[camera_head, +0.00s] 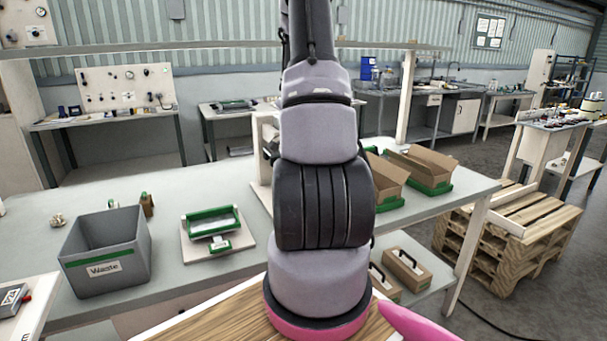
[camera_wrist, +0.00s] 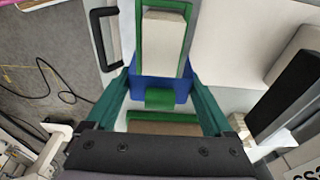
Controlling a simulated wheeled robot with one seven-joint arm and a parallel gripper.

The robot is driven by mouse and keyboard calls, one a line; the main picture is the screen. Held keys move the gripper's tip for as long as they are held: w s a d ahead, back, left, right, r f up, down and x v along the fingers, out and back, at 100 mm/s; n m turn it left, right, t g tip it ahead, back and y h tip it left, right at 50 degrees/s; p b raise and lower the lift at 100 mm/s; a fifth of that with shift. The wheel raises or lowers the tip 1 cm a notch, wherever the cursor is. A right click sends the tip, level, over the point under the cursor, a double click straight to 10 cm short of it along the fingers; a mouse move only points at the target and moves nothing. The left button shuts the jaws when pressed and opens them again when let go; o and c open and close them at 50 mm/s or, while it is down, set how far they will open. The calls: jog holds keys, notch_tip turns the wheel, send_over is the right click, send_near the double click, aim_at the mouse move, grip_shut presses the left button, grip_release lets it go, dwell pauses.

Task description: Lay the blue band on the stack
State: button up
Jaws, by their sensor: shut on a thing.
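In the wrist view, a blue piece, which looks like the blue band (camera_wrist: 182,90), spans the space between the two teal fingers of my gripper (camera_wrist: 160,80). The gripper is shut on it. A small green block (camera_wrist: 160,99) shows at its near side. Just beyond it is a pale block, perhaps the stack (camera_wrist: 163,38), inside a green frame (camera_wrist: 139,35). I cannot tell whether the band touches the stack. In the head view my arm hides the gripper, the band and the stack.
A grey waste bin (camera_head: 105,255) and a green-framed holder (camera_head: 212,222) stand on the left of the bench. Open cardboard boxes (camera_head: 420,165) stand at the right. A black handle (camera_wrist: 103,40) is left of the frame. Bare bench lies between bin and holder.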

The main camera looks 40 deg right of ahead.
jog(key=shift+f, duration=2.95)
jog(key=shift+f, duration=0.15)
jog(key=o, duration=0.9)
jog(key=shift+c, duration=0.2)
